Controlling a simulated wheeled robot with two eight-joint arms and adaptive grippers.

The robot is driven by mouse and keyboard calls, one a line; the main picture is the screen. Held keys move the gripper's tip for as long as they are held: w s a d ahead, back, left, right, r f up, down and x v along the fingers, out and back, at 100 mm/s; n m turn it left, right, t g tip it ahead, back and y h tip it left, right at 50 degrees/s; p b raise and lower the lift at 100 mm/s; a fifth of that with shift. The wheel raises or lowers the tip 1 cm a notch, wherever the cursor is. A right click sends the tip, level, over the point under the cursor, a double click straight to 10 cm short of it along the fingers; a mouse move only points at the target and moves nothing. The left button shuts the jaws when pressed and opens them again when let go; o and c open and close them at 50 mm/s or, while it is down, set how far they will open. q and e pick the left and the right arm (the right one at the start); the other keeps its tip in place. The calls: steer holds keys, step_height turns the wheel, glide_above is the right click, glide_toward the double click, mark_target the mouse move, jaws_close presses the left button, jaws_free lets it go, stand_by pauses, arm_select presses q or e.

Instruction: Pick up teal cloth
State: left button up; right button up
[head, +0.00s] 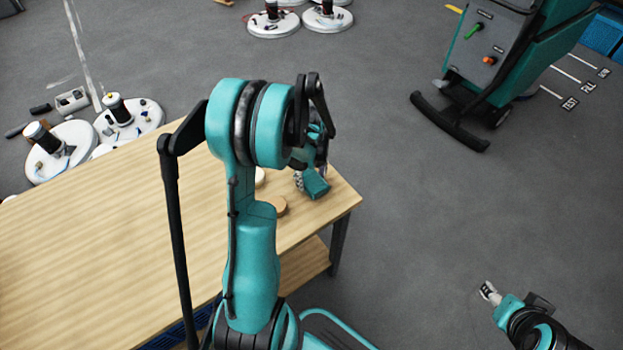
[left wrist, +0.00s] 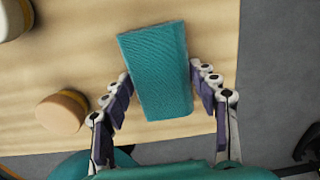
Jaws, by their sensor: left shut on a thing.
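The teal cloth (head: 317,187) is a folded rectangular block near the far right corner of the wooden table. It also shows large in the left wrist view (left wrist: 158,72), between the fingers. My left gripper (left wrist: 161,82) is shut on its two long sides. I cannot tell whether the cloth is lifted or still touches the tabletop. My left arm hides part of the gripper in the head view. My right gripper (head: 489,293) is at the lower right, away from the table, and its opening is too small to judge.
The wooden table (head: 110,245) bears small round tan pieces (head: 271,205) beside the cloth; one is close in the left wrist view (left wrist: 62,112). A teal scrubber machine (head: 500,60) stands at the upper right. White round units (head: 62,150) lie beyond the table.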

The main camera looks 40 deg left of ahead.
mark_target(311, 179)
arm_select(q)
steer(key=shift+r, duration=0.5)
step_height(311, 179, up, 3)
steer(key=shift+f+p, duration=0.1)
steer(key=shift+p, duration=0.85)
steer(key=s+d+r+p, duration=0.4)
steer(key=d+r, duration=0.3)
steer(key=d, duration=0.4)
steer(key=o, duration=0.5)
steer(key=c, duration=0.5)
